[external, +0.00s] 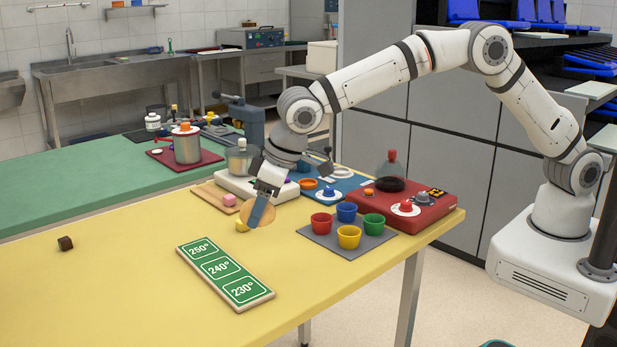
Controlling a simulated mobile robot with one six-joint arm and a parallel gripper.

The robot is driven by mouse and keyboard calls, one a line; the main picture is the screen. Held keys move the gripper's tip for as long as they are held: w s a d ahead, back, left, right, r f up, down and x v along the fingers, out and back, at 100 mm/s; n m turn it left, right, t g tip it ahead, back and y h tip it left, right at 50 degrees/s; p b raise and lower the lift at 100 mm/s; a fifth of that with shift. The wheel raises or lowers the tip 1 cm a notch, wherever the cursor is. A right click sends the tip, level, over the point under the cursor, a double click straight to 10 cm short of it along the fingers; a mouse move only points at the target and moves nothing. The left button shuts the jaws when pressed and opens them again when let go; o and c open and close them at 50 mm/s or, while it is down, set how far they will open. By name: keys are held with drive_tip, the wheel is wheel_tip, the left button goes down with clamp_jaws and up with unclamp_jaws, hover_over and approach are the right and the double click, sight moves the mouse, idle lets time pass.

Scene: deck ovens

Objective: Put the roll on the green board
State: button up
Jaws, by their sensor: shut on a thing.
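The green board (207,258) lies flat on the yellow table, with white-framed fields reading 250°, 240° and 230°. My gripper (262,208) points down over the table, behind the board's right half in the picture. It is shut on a round tan thing, apparently the roll (250,214). A blue-grey finger hides part of the roll. I cannot tell how far the roll is above the table. The board's fields hold nothing.
Coloured cups stand on a grey mat (322,240) at right. The table's left half is mostly clear.

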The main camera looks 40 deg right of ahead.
hover_over(253, 281)
drive_tip(key=s+d, duration=0.1)
drive_tip(key=shift+n, duration=0.3)
wheel_tip(253, 281, down, 5)
drive_tip(key=shift+s+f+p, duration=0.1)
drive_tip(key=shift+f+p, duration=0.1)
drive_tip(key=shift+p, duration=0.25)
drive_tip(key=shift+f, duration=2.15)
drive_tip(key=shift+f, duration=0.2)
drive_tip(key=o, duration=1)
drive_tip(key=shift+c, duration=0.2)
drive_tip(key=shift+r, duration=0.1)
drive_tip(key=v, duration=1.2)
drive_tip(key=shift+b, duration=0.45)
drive_tip(key=shift+r, duration=0.1)
